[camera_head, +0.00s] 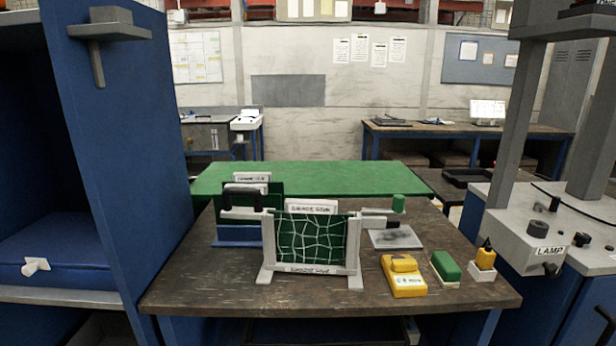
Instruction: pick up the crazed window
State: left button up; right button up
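The crazed window (311,238) is a dark green pane covered in pale crack lines. It stands upright in a white frame with feet (266,272) near the front of the brown wooden table. A label is on the frame's lower bar, and another label plate (311,206) shows above the pane. The labels are too small to read surely. Neither of my grippers can be made out in this view.
Behind the frame, at left, stand a dark green panel with a blue base (238,235) and a black handle (242,197). Blue shelving (125,140) bounds the left; a lamp cabinet (535,245) bounds the right.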

aim_at(309, 231)
jog(key=u, duration=2.05)
jog(key=i, duration=1.4)
jog(key=z, duration=2.75)
